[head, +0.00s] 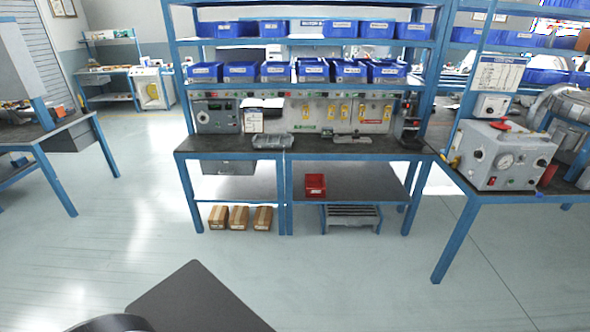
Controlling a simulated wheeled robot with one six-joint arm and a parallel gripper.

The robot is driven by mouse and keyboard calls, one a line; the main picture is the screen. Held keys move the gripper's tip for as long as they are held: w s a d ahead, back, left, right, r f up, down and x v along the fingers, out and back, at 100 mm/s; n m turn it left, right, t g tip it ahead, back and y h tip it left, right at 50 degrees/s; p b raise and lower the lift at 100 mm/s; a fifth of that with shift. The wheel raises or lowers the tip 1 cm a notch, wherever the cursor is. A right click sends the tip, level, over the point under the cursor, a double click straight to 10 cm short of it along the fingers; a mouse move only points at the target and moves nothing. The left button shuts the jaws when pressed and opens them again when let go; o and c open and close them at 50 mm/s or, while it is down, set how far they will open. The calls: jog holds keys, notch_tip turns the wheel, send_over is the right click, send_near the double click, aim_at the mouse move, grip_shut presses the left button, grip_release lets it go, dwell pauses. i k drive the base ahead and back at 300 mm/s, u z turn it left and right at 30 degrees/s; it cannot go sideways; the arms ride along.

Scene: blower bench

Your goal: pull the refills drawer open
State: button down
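A grey drawer unit (229,168) hangs under the left half of the middle workbench's top. It looks shut, and no label on it can be read at this size. Another grey drawer box (74,137) hangs under the table at the left. I cannot tell from this view which one is the refills drawer. My gripper is not in view.
The middle workbench (350,146) has blue bins on shelves above it. A side bench (520,191) stands at right. The floor before the benches is clear.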

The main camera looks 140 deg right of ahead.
aim_at(208, 167)
jog(key=z, duration=3.9)
jog(key=i, duration=2.4)
jog(key=z, duration=0.45)
